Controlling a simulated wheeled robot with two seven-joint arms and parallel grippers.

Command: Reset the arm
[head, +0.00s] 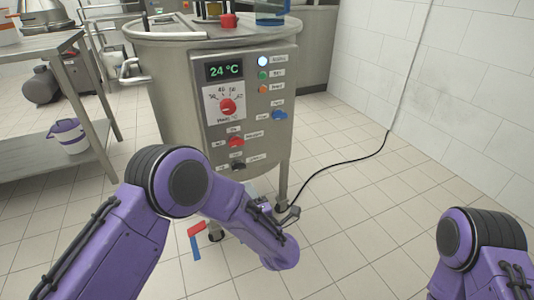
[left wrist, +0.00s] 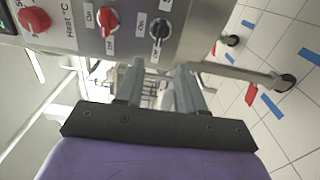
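My left arm reaches in from the left in the head view and bends in front of the lower part of the cup filler (head: 180,100). Its fingers are hard to make out there. In the left wrist view, my left gripper (left wrist: 158,82) is open, with a gap between its two grey fingers and nothing held. The fingers point toward the filler's underside, just below the control panel (left wrist: 110,22). Only a purple and black joint of my right arm shows at the lower right of the head view. My right gripper is out of view.
The panel (head: 248,98) has a display reading 24 °C, a red dial (head: 227,106) and several coloured switches. A metal shelf (head: 50,165) stands at left with a white-and-purple bucket (head: 70,136). A black cable (head: 340,163) crosses the floor. Tiled floor is open at right.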

